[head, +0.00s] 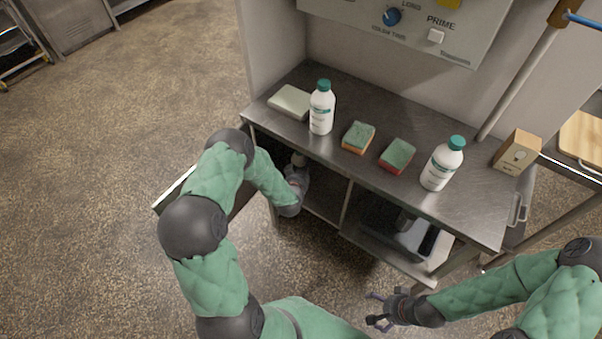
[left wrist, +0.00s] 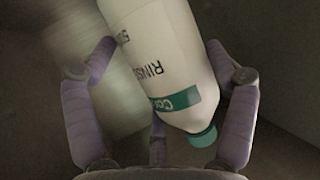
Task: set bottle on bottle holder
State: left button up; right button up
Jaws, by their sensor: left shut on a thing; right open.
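In the left wrist view a white bottle (left wrist: 165,55) with a teal label and teal cap lies between the purple fingers of my left gripper (left wrist: 160,75). It is tilted, with its cap toward the lower right. In the head view my left gripper (head: 298,172) reaches in below the front edge of the counter, and the bottle it grips is mostly hidden. My right gripper (head: 382,312) is open and empty, low in front of the counter. I cannot make out a bottle holder in either view.
Two similar bottles (head: 321,108) (head: 442,164), two sponges (head: 359,138) (head: 397,155), a pale block (head: 290,102) and a small carton (head: 517,152) stand on the steel counter (head: 375,115). A lower shelf (head: 400,243) holds a dark-and-grey container. Open floor (head: 120,120) lies left.

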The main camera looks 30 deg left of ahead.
pick_arm(q)
jog(key=w+a+f+b, duration=0.1)
jog(key=f, duration=0.2)
jog(key=w+a+f+b, duration=0.1)
jog(key=w+f+b, duration=0.1)
jog(key=f, duration=0.1)
jog(key=w+a+f+b, duration=0.1)
jog(key=f, duration=0.2)
jog(key=shift+w+a+b, duration=0.2)
jog(key=shift+w+b, duration=0.15)
jog(key=shift+f, duration=0.1)
jog(key=o, duration=1.5)
jog(key=shift+s+f, duration=0.1)
